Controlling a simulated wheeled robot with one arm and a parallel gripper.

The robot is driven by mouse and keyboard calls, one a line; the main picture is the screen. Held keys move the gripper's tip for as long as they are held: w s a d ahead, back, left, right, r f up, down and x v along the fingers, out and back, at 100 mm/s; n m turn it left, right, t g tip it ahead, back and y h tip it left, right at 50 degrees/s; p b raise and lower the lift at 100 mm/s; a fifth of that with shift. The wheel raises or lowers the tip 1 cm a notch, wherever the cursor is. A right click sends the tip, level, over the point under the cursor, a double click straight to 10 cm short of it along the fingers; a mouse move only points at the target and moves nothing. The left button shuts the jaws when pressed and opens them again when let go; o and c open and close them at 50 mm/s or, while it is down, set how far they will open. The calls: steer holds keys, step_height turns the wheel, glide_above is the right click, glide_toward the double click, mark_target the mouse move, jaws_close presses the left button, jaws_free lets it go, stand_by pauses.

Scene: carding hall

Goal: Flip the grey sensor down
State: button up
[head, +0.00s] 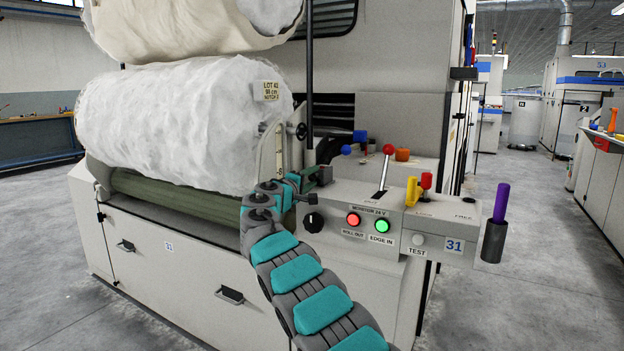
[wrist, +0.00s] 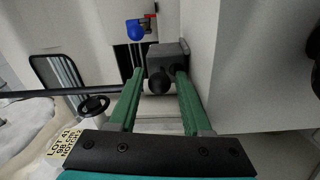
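The grey sensor appears to be the small grey block with a round dark knob (wrist: 168,58) ahead of my fingertips in the wrist view. In the head view a small grey block (head: 325,175) sits at the left end of the control panel, by the roll. My gripper (wrist: 160,74) has its two green fingers apart, with the dark knob seen between their tips and gaps on both sides. I cannot tell whether the fingers straddle the knob or stop just short of it. In the head view my gripper (head: 316,175) reaches the block from the left, partly hidden by my wrist.
A white fibre roll (head: 170,125) with a lot tag (head: 270,90) lies left of my arm. The control panel (head: 340,195) carries a red-knobbed lever (head: 388,150), a red button (head: 353,219) and a green button (head: 382,226). A handwheel (wrist: 95,105) and blue knob (wrist: 135,30) are nearby.

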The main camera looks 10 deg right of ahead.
steer(key=shift+o, duration=0.7)
steer(key=shift+f, duration=0.1)
